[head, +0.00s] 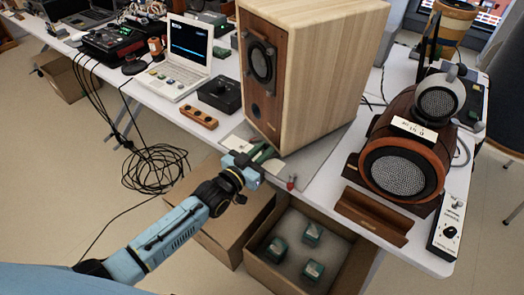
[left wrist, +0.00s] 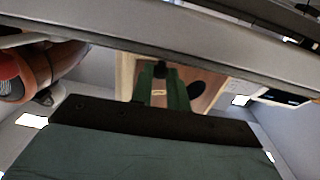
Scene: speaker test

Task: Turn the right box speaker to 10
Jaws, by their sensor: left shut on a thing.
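A tall pale-wood box speaker (head: 325,75) stands on the table in the head view, with a darker front, a round driver and a small port. My left gripper (head: 263,154) is at its lower front corner, near the table's front edge. Its green fingers are close together on something small; in the left wrist view a dark piece (left wrist: 160,70) shows between the fingers (left wrist: 161,92), but I cannot tell what it is. A rounded brown speaker (head: 400,165) stands to the right. A narrow panel with a black knob (head: 450,231) lies beside it. My right gripper is out of view.
A white laptop (head: 178,65), a black box (head: 219,95) and a wooden block with knobs (head: 199,118) stand left of the box speaker. A cardboard box (head: 262,275) with green cubes is below the table edge. Cables (head: 155,168) hang at the left.

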